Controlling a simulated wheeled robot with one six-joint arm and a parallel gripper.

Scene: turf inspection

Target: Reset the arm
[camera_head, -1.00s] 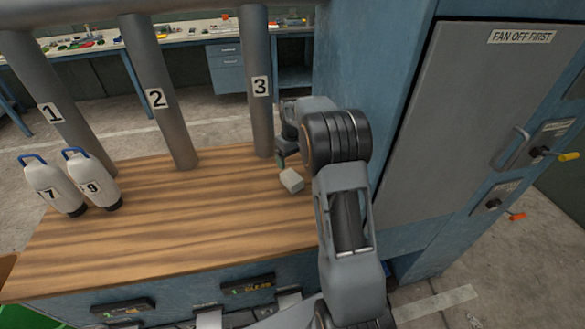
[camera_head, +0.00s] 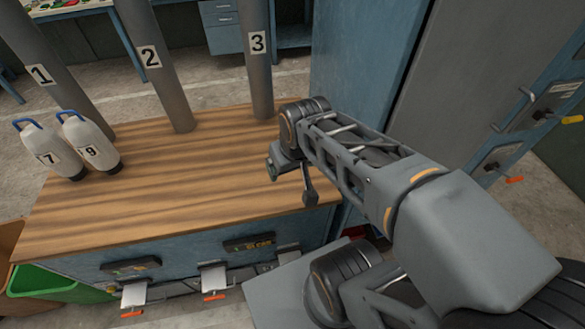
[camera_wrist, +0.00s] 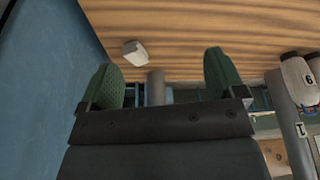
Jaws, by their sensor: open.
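My arm reaches across the right of the head view and bends over the right end of the wooden bench top (camera_head: 190,190). My gripper (camera_wrist: 162,62) shows in the wrist view with its two green fingers wide apart and nothing between them. In the head view the gripper is mostly hidden by the wrist; only a small green part shows. A small pale block (camera_wrist: 135,53) lies on the wood beyond the fingers in the wrist view, apart from them. The arm hides it in the head view.
Two white bottles (camera_head: 48,150) (camera_head: 90,143) with blue handles stand at the bench's left. Grey posts 1 (camera_head: 50,75), 2 (camera_head: 150,60) and 3 (camera_head: 258,45) rise behind. A blue cabinet (camera_head: 365,60) stands close at right. A green bin (camera_head: 55,285) is at lower left.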

